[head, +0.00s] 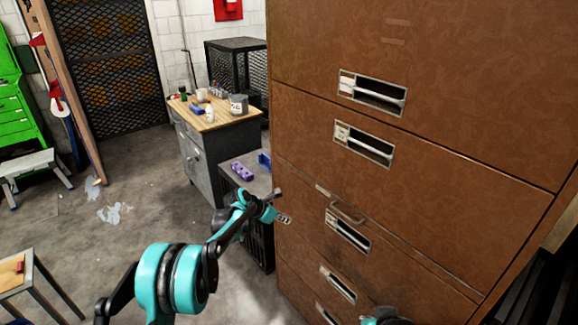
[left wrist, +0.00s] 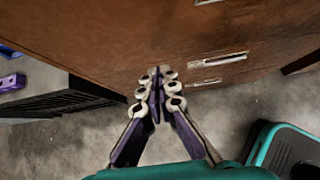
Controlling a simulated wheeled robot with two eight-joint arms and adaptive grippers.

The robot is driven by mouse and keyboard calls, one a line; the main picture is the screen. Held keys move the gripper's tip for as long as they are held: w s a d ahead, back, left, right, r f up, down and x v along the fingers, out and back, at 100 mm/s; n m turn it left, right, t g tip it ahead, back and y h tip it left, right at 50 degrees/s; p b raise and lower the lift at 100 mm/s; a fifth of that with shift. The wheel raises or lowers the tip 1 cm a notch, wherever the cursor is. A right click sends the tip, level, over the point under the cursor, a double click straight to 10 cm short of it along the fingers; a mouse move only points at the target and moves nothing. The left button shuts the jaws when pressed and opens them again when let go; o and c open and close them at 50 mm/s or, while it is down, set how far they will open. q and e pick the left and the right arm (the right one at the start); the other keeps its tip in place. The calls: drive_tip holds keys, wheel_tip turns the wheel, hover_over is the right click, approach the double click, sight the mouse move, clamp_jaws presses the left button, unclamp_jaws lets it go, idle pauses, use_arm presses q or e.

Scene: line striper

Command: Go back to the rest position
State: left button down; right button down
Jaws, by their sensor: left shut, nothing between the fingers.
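My left gripper (head: 283,218) is in front of the brown filing cabinet (head: 440,200), near its left edge in the head view. In the left wrist view the gripper's fingers (left wrist: 157,72) are together with nothing between them, and the brown cabinet front (left wrist: 120,45) lies beyond them. I cannot tell whether the fingertips touch the cabinet. A small teal part of my own body shows at the bottom of the head view, but the right gripper cannot be made out.
Left of the cabinet, a low dark unit (head: 250,175) carries purple and blue items. Behind it, a grey workbench (head: 205,150) holds jars and bottles. A green tool chest (head: 22,115), a step stool (head: 35,165) and a small table (head: 30,280) stand left. Concrete floor between is mostly clear.

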use_arm(q)
drive_tip(key=s+a+r+m+y, duration=0.1)
drive_tip(key=s+a+r+m, duration=0.3)
drive_tip(key=s, duration=0.3)
drive_tip(key=s+a+r+m+y, duration=0.1)
drive_tip(key=s+a+r+m, duration=0.1)
drive_tip(key=s+r+m, duration=0.4)
drive_tip(key=s+a+r+m+y, duration=0.2)
drive_tip(key=s+a+r+m, duration=0.15)
drive_tip(key=s, duration=0.45)
drive_tip(key=s+a+f+m+y, duration=0.1)
drive_tip(key=s+a+m, duration=0.1)
drive_tip(key=s+m, duration=0.2)
drive_tip(key=s+a+f+m+t+y, duration=0.1)
drive_tip(key=s+a+m, duration=0.2)
drive_tip(key=s, duration=0.8)
drive_tip(key=s+a+f+m+y, duration=0.1)
drive_tip(key=s+a+f+m, duration=0.1)
drive_tip(key=s+m, duration=0.3)
drive_tip(key=shift+s+a+t, duration=0.3)
drive_tip(key=shift+s, duration=0.85)
